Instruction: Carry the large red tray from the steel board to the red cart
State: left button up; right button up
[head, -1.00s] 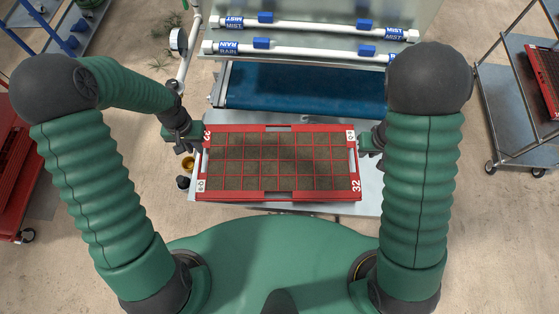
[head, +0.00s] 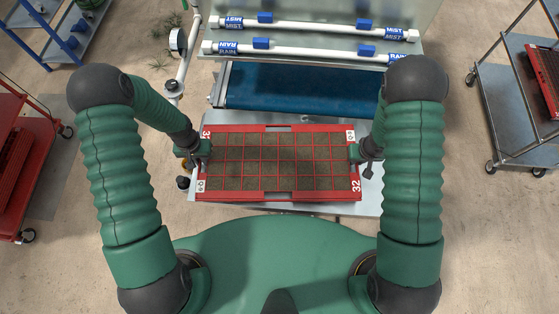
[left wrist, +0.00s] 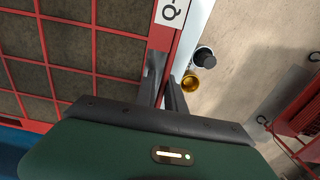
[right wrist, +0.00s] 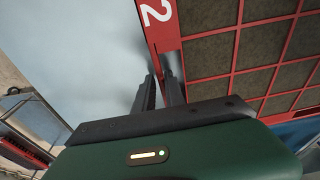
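The large red tray (head: 280,198), its cells filled with brown soil, lies flat on the steel board (head: 375,207) in the middle of the head view. My left gripper (head: 198,162) is at the tray's left end. In the left wrist view its two fingers (left wrist: 165,82) stand close together on either side of the red rim. My right gripper (head: 365,168) is at the right end. In the right wrist view its fingers (right wrist: 160,80) also straddle the rim with little gap. The red cart (head: 28,170) stands at the left edge, partly out of view.
A blue conveyor belt (head: 300,88) and white pipes marked MIST and RAIN (head: 305,50) lie behind the tray. A steel cart (head: 510,110) with another red tray stands at the right. A blue rack (head: 60,35) is at the back left. Bare floor lies between the board and red cart.

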pick_arm(q)
jog(key=shift+a, duration=0.1)
grip_shut()
pick_arm(e)
jog(key=shift+a, duration=0.1)
grip_shut()
pick_arm(q)
jog(key=shift+a+f, duration=0.1)
jog(key=shift+a, duration=0.05)
pick_arm(e)
jog(key=shift+a+r, duration=0.1)
jog(key=shift+a, duration=0.05)
dwell(0.4)
jog(key=shift+r, duration=0.1)
